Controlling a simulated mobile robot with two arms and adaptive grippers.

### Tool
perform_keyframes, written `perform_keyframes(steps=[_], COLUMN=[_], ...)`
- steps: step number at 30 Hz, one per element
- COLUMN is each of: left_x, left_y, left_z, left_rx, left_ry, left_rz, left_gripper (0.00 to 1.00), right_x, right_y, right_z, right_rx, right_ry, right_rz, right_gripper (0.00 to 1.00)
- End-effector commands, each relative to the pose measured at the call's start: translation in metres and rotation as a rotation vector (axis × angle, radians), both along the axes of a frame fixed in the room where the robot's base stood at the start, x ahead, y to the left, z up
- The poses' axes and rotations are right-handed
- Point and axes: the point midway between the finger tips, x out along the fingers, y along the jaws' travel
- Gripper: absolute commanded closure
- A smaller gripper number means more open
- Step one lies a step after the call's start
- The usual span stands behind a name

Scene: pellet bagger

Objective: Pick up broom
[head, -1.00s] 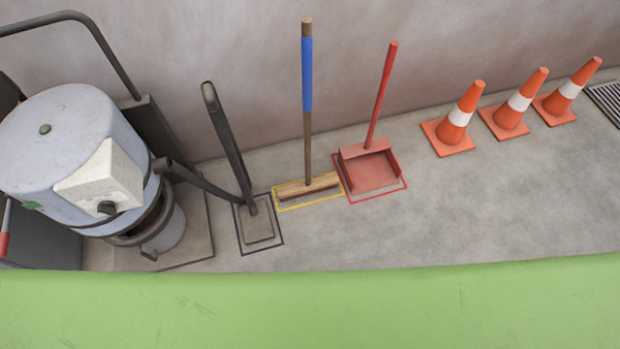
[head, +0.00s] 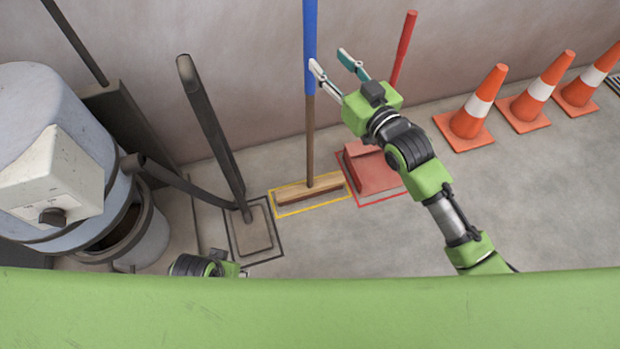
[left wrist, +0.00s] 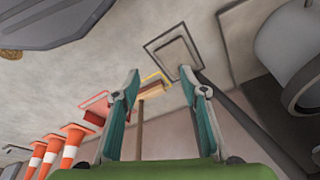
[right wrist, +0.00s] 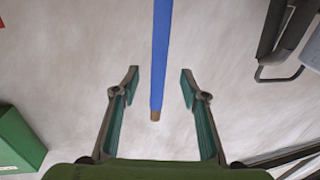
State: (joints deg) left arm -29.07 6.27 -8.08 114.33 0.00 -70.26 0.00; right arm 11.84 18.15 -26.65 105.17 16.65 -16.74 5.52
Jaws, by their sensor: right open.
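The broom (head: 309,140) stands upright near the wall, its wooden head inside a yellow floor outline. Its handle has a blue sleeve, and its top is cut off in the head view. My right gripper (head: 328,60) is open, just right of the blue sleeve; one fingertip reaches its edge. In the right wrist view, the blue handle (right wrist: 161,50) shows between the spread fingers, its brown end pointing towards the palm. It looks ungripped. My left gripper (left wrist: 160,71) is open and empty; the broom head (left wrist: 154,88) shows beyond it.
A red dustpan (head: 372,172) stands right of the broom, partly behind my right arm. A dark long-handled tool (head: 212,120) stands to its left, beside a grey vacuum-like machine (head: 40,110). Orange cones (head: 475,110) line the wall at right. Floor in front is clear.

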Motion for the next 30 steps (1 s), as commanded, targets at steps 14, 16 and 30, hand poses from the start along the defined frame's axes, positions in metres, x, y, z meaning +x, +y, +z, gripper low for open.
perform_keyframes(steps=[14,16,30], left_x=[0.002,0.001,-0.002], left_y=[0.001,0.001,0.002], left_z=[0.034,0.043,0.073], left_rx=[-0.001,-0.001,-0.002], left_ry=[-0.021,-0.025,-0.040], left_rz=[0.003,0.003,0.007], left_gripper=[0.60,0.60,0.60], right_x=[0.050,0.058,0.086], right_y=[0.027,0.032,0.048], right_z=[-0.002,-0.004,-0.004], right_rx=[0.000,0.000,-0.001], right_ry=[0.000,0.000,0.000], right_rz=[-0.001,-0.001,-0.001], right_gripper=[0.59,0.59,0.59])
